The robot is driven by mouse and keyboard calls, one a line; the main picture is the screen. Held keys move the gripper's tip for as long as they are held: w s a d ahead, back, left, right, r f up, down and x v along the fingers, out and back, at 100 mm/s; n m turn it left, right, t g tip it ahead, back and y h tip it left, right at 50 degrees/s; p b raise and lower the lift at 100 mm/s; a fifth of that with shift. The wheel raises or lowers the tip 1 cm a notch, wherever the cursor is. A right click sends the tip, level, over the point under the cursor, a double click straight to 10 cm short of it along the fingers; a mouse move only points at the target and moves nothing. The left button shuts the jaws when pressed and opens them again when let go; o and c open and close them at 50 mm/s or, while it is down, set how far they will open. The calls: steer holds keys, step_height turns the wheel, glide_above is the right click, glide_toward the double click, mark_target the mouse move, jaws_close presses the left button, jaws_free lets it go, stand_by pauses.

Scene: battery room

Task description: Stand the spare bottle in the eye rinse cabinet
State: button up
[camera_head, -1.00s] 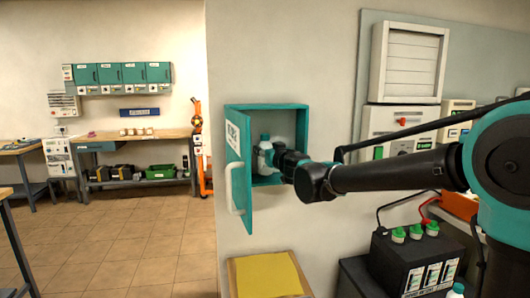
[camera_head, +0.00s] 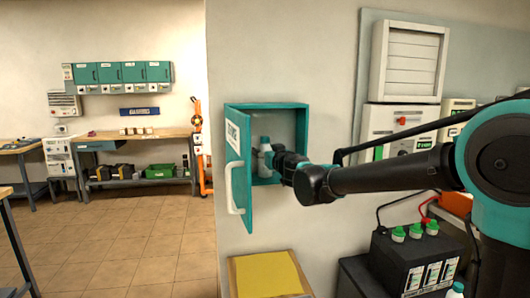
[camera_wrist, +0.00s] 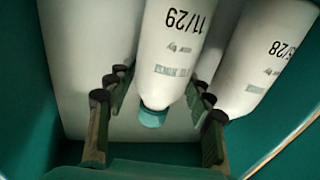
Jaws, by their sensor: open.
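The eye rinse cabinet (camera_head: 236,165) is a teal wall box with its door swung open to the left. A white bottle with a teal cap (camera_head: 265,144) stands inside, partly hidden by my gripper (camera_head: 282,162) at the cabinet mouth. In the wrist view my gripper (camera_wrist: 157,108) is open, its fingers on either side of a white bottle marked 11/29 (camera_wrist: 178,60). Its teal cap points toward the palm; I cannot tell whether the fingers touch it. A second white bottle, its date ending in 28 (camera_wrist: 265,60), is beside it on the right.
A yellow-topped panel (camera_head: 268,275) is below the cabinet. A black battery (camera_head: 415,262) with green caps and cables stands at lower right, with another teal bottle cap (camera_head: 457,287) in front. A workbench (camera_head: 140,135) is at back left. The tiled floor at left is clear.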

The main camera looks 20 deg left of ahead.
steer(key=v, duration=1.2)
steer(key=shift+w+d, duration=0.1)
steer(key=w+d+f+m+h, duration=0.1)
steer(key=d+f+m+h, duration=0.3)
steer(key=d, duration=0.6)
steer(key=w+d+f+m+h, duration=0.15)
steer(key=d+f+h, duration=0.35)
steer(key=d, duration=0.6)
steer(key=w+d+f+m+h, duration=0.25)
steer(key=d+f, duration=0.35)
steer(key=d, duration=0.4)
steer(key=s+d+f+m+g+h, duration=0.1)
steer(key=s+d+f+g+h, duration=0.3)
steer(key=s+d+f, duration=0.9)
steer(key=s+f+g+y, duration=0.4)
steer(key=s+f+g, duration=0.1)
steer(key=s+f, duration=0.5)
steer(key=shift+s+a+f+n+g, duration=0.3)
steer(key=shift+s+n, duration=0.1)
steer(key=shift+s, duration=0.25)
steer(key=shift+r, duration=0.1)
